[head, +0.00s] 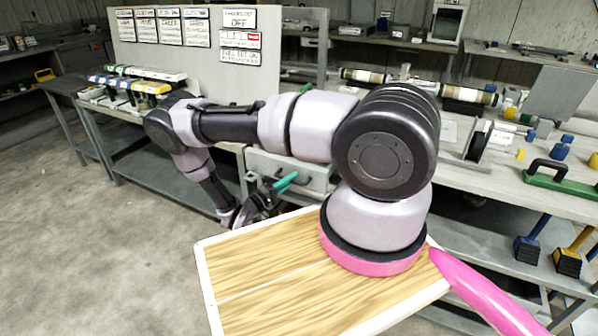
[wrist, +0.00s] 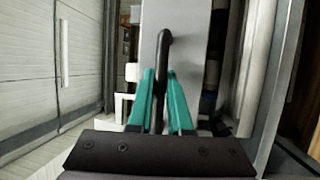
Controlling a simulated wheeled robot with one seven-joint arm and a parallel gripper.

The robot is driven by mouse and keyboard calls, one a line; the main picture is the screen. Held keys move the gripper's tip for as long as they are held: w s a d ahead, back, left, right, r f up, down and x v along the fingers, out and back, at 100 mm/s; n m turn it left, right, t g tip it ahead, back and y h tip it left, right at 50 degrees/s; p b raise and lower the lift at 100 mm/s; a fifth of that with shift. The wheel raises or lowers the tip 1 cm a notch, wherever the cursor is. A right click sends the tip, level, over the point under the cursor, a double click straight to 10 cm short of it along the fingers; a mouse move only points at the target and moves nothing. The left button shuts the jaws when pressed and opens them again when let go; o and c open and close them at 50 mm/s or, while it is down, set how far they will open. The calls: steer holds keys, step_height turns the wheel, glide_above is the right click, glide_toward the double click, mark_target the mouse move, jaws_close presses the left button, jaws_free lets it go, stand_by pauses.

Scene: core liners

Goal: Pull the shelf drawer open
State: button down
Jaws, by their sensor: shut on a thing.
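The shelf drawer has a light grey front (head: 312,178), set under the workbench top in the middle of the head view. It fills the upper middle of the wrist view (wrist: 188,30). Its dark bar handle (wrist: 163,50) stands upright in the wrist picture. My gripper (wrist: 161,88) has teal fingers, one on each side of the lower part of the handle, shut on it. In the head view my gripper (head: 288,182) is at the drawer front, with my arm partly covering the drawer. I cannot tell how far the drawer is open.
The workbench (head: 460,160) carries a green-based tool (head: 560,178) and blue and yellow pieces at the right. A white sign board (head: 190,40) stands behind my arm. A side table (head: 85,92) is at the left. The concrete floor (head: 90,240) at the left is clear.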

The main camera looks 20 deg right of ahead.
steer(key=s+a, duration=0.9)
steer(key=a, duration=0.2)
steer(key=shift+a, duration=0.3)
steer(key=c, duration=0.8)
jaws_free()
steer(key=shift+c, duration=0.2)
steer(key=v, duration=1)
steer(key=shift+a, duration=0.35)
steer(key=shift+s, duration=0.15)
